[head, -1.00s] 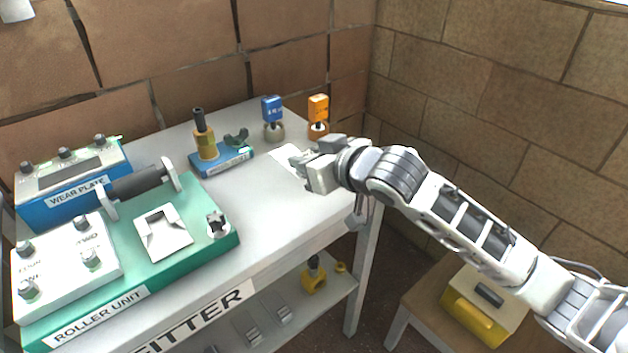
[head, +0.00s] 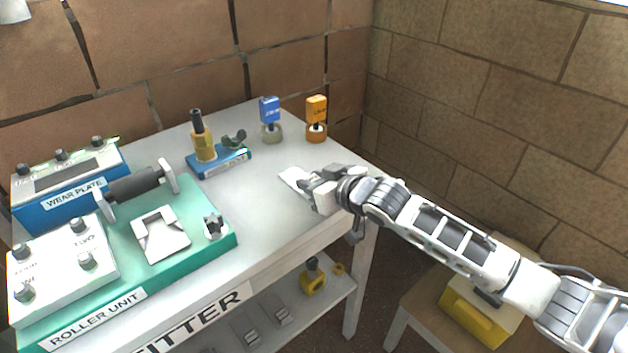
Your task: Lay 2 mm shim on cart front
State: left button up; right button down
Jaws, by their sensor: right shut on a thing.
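A thin pale plate, which looks like the shim (head: 293,175), shows at the tip of my right gripper (head: 308,188). My right gripper is shut on it, and the jaws hide its right end. The plate is at the right side of the white cart top (head: 265,207); I cannot tell whether it touches the surface. No thickness mark on it is readable. The cart's front edge carries a FITTER label (head: 195,320). My left gripper is not in view.
A green roller unit (head: 190,245) and blue wear plate unit (head: 70,190) fill the cart's left. A blue stand (head: 220,161), blue-tagged holder (head: 270,118) and orange-tagged holder (head: 316,118) stand behind. The cart top between roller unit and gripper is clear. A stool (head: 415,305) holds a yellow box (head: 470,318).

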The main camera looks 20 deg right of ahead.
jog(key=shift+f, duration=0.15)
jog(key=c, duration=1.1)
grip_release()
jog(key=shift+s+r, duration=0.2)
jog(key=shift+r, duration=0.05)
jog(key=v, duration=1.1)
jog(key=s+a+f+g, duration=0.1)
jog(key=s+a+f, duration=0.3)
jog(key=s+f, duration=0.4)
jog(key=s+a+f+m+g+h, duration=0.1)
jog(key=s+a+f, duration=0.3)
jog(key=s+f, duration=0.4)
notch_tip(320, 180, down, 3)
jog(key=shift+s+f+h, duration=0.15)
jog(key=shift+s+h, duration=0.15)
jog(key=shift+s, duration=0.1)
